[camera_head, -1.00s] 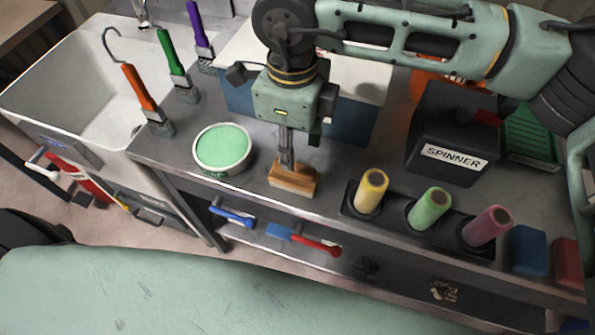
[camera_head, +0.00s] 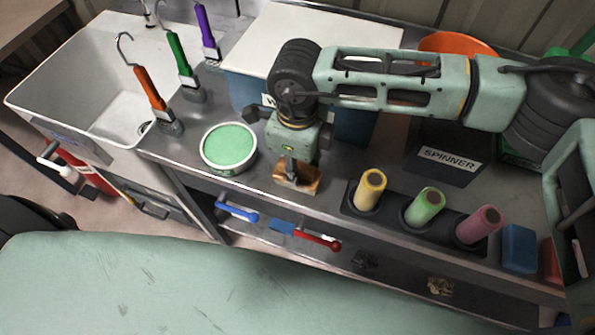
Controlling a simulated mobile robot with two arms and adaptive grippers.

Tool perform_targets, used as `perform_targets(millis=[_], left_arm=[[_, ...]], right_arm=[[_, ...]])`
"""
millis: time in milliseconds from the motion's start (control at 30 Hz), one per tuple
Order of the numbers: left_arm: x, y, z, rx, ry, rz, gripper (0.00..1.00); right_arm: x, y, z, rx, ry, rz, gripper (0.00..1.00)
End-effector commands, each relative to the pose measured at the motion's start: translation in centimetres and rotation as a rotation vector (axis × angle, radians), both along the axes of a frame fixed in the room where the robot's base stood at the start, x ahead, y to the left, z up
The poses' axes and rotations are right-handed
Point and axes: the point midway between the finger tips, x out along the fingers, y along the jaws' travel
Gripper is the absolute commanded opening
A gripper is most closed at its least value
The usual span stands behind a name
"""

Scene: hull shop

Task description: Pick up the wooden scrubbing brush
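The wooden scrubbing brush (camera_head: 311,181) is a small tan block on the grey metal bench, near its front edge, right of the green-filled tub. My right gripper (camera_head: 292,176) comes down from above, and its fingers are at the brush, covering part of its middle. At least one finger shows in front of the wood. I cannot tell whether the fingers press on the brush or only stand around it. The brush appears to rest on the bench. My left gripper is not in view.
The round tub (camera_head: 229,149) stands close left of the brush. A holder with yellow (camera_head: 370,190), green (camera_head: 425,208) and pink (camera_head: 478,224) rollers is close right. A white-topped blue box (camera_head: 310,50) is behind. A sink (camera_head: 85,95) and upright brushes are left.

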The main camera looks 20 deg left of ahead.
Motion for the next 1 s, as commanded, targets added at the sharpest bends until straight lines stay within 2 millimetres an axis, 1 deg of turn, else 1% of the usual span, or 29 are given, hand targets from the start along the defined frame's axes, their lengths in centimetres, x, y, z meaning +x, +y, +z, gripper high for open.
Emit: perform_targets(millis=[33, 300, 633, 767, 867, 967, 1000], left_arm=[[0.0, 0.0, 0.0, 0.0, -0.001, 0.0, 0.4], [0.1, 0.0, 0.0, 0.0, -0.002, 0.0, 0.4], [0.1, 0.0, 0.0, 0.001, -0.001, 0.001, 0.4], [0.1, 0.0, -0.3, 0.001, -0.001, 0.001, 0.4], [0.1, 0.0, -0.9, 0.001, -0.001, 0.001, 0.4], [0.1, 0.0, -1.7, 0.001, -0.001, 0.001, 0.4], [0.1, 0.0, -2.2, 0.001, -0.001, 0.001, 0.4]], right_arm=[[0.0, 0.0, 0.0, -0.001, 0.0, 0.0, 0.24], [0.0, 0.0, 0.0, -0.001, 0.0, 0.0, 0.0], [0.0, 0.0, 0.0, 0.0, 0.0, 0.0, 0.0], [0.1, 0.0, 0.4, 0.0, -0.001, -0.001, 0.0], [0.1, 0.0, 1.3, 0.002, -0.001, -0.001, 0.0], [0.1, 0.0, 2.8, 0.003, -0.003, -0.001, 0.0], [0.2, 0.0, 3.7, 0.003, -0.006, -0.001, 0.0]])
